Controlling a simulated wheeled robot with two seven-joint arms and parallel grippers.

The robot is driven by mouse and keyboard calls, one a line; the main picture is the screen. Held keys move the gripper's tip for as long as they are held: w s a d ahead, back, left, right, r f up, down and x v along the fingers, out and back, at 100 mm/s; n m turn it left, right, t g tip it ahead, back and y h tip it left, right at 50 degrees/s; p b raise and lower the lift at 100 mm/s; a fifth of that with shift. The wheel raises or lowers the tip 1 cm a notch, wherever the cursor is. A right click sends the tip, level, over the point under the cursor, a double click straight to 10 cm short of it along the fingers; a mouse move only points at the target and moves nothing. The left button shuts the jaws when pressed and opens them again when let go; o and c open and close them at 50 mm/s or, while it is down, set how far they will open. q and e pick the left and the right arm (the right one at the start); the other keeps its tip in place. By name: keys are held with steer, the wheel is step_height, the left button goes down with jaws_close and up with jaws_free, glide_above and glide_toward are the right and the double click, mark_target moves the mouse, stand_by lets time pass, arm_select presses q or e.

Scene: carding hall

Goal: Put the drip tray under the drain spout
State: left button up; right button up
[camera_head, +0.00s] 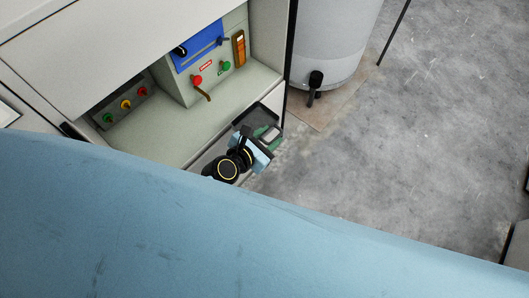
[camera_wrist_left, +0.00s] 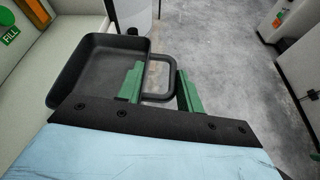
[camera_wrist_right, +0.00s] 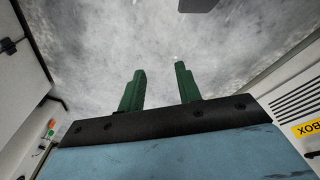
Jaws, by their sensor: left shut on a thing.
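The drip tray is a black, shallow rectangular pan (camera_wrist_left: 98,76) with a loop handle (camera_wrist_left: 172,72); it looks empty. My left gripper (camera_wrist_left: 160,88) is shut on the handle. In the head view, the tray (camera_head: 262,114) and left gripper (camera_head: 267,138) are at the right front corner of the machine's ledge; whether they touch cannot be told. The drain spout (camera_head: 315,83) is a black tap low on the pale round tank (camera_head: 328,40), right of and beyond the tray. My right gripper (camera_wrist_right: 160,88) is open and empty; the head view does not show it.
The cream machine (camera_head: 130,45) has a recessed ledge (camera_head: 185,125) with red, yellow and green knobs and a blue panel (camera_head: 200,48). A thin dark post (camera_head: 394,32) stands right of the tank. Grey concrete floor (camera_head: 430,130) is clear on the right. Blue covers the bottom of the head view.

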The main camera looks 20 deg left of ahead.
arm_select(q)
steer(key=f, duration=0.1)
steer(key=s+f, duration=0.1)
steer(key=f, duration=0.1)
steer(key=shift+s+a+f+n+y+b, duration=0.15)
steer(key=shift+a+f+n+y+b, duration=0.05)
steer(key=shift+a+n+y+b, duration=0.15)
arm_select(e)
steer(key=shift+w+d+r, duration=0.1)
steer(key=shift+w+r, duration=0.05)
steer(key=shift+w, duration=0.25)
steer(key=shift+s, duration=0.1)
